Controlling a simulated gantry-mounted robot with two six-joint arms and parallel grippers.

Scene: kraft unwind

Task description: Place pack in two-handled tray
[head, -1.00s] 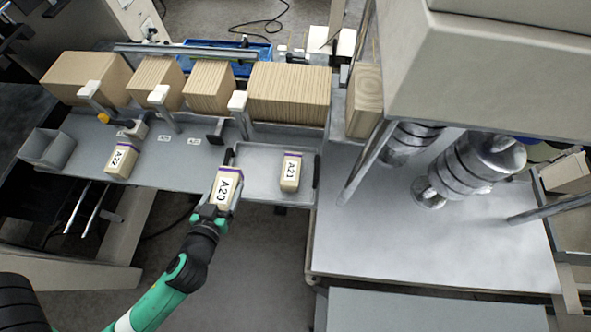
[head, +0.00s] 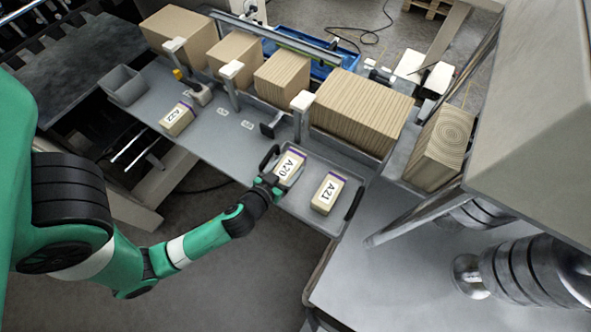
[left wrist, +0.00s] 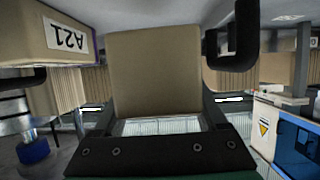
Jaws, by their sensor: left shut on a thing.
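My left gripper (head: 272,184) is shut on the tan pack labelled A20 (head: 290,165), which has a purple edge. The pack is at the left part of the two-handled tray (head: 318,228), near the tray's left black handle (head: 268,157). I cannot tell whether it touches the tray floor. Pack A21 (head: 328,193) lies in the tray to its right, beside the right handle (head: 354,204). In the left wrist view the held pack (left wrist: 155,70) fills the middle, with pack A21 (left wrist: 65,38) at the upper left and a black handle (left wrist: 232,45) at the right. My right gripper is not in view.
Pack A22 (head: 177,119) lies farther left on the grey bench (head: 205,145), near a grey bin (head: 124,85). Several large wood-textured blocks (head: 360,110) and white-topped posts (head: 302,101) line the back. A metal table with rollers (head: 505,272) stands at the right.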

